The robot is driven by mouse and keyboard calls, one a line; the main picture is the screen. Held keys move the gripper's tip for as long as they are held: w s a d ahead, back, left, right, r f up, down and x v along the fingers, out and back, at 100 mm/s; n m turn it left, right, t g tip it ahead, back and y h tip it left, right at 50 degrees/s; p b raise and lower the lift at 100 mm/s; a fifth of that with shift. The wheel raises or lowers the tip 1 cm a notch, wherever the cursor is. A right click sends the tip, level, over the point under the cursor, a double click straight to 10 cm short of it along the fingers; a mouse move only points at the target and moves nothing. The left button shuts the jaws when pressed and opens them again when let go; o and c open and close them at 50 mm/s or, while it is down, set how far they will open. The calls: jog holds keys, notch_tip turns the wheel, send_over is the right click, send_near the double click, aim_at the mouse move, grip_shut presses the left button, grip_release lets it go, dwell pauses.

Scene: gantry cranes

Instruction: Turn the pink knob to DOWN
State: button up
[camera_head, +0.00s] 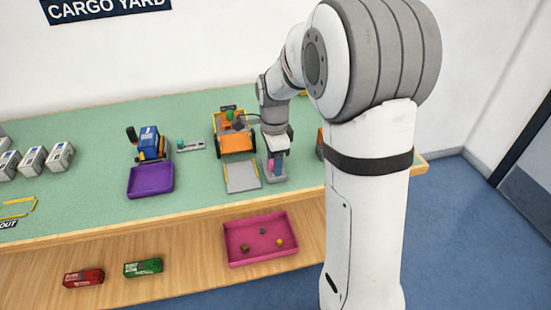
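The pink knob (271,164) shows as a small pink patch on a grey control box (274,178), on the green tabletop right of the orange crane. My gripper (276,158) is over this box, pointing down, at or very close to the knob. It hides most of the knob and any labels near it. I cannot tell whether the fingers touch the knob or how far apart they are. The knob's present setting cannot be read.
An orange crane (222,140) with a grey plate (242,177) stands left of my gripper. Further left are a green-knobbed control box (190,146) and a blue-topped crane (149,140) with a purple tray (150,180). A pink tray (235,258) lies on the lower wooden shelf.

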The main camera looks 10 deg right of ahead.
jog(key=c, duration=0.9)
jog(key=shift+d, duration=0.1)
